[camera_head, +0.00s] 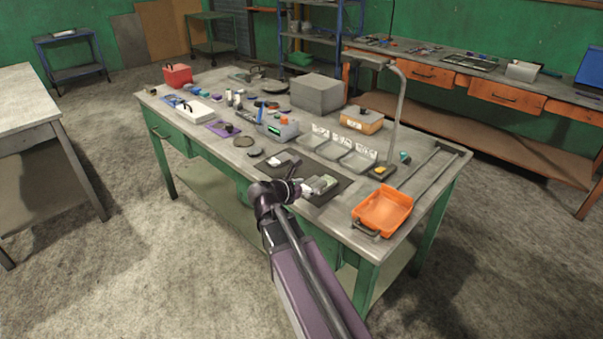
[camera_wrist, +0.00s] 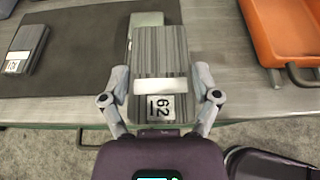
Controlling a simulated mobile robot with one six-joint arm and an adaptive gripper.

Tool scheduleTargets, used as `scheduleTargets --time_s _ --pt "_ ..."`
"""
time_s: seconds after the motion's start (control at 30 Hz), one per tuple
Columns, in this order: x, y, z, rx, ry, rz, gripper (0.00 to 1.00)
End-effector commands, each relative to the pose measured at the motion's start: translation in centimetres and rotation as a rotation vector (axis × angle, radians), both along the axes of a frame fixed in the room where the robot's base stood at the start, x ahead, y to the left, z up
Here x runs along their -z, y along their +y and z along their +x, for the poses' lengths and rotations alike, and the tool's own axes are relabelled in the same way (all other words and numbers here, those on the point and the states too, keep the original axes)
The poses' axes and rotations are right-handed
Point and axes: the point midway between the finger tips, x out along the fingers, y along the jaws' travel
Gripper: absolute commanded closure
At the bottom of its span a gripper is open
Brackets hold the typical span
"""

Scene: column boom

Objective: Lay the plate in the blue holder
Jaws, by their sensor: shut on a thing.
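My gripper (camera_wrist: 160,88) is shut on a grey ribbed plate (camera_wrist: 160,50) with a white band and a tag reading 62. One finger presses each side. In the head view my gripper (camera_head: 298,188) is at the table's front edge, over the dark mat, with the held piece (camera_head: 322,184) beyond it. A paler block (camera_wrist: 146,18) shows partly behind the plate; I cannot tell whether they touch. A small blue item (camera_head: 172,100) lies at the table's far left; I cannot tell whether it is the holder.
The dark mat (camera_wrist: 85,50) also bears a smaller grey tagged block (camera_wrist: 28,42) at left. An orange tray (camera_head: 382,210) stands right of my gripper. Behind are clear trays (camera_head: 355,160), a curved metal post (camera_head: 397,110) and a grey box (camera_head: 316,92).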

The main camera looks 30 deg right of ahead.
Motion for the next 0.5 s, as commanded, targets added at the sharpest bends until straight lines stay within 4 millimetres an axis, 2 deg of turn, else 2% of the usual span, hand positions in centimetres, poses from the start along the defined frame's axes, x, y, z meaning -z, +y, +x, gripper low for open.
scheduleTargets --time_s 0.27,0.5 --pt "0.3 -0.8 3.0 0.001 0.001 -0.002 0.81" --pt "0.7 -2.0 7.1 0.0 0.0 -0.002 0.81"
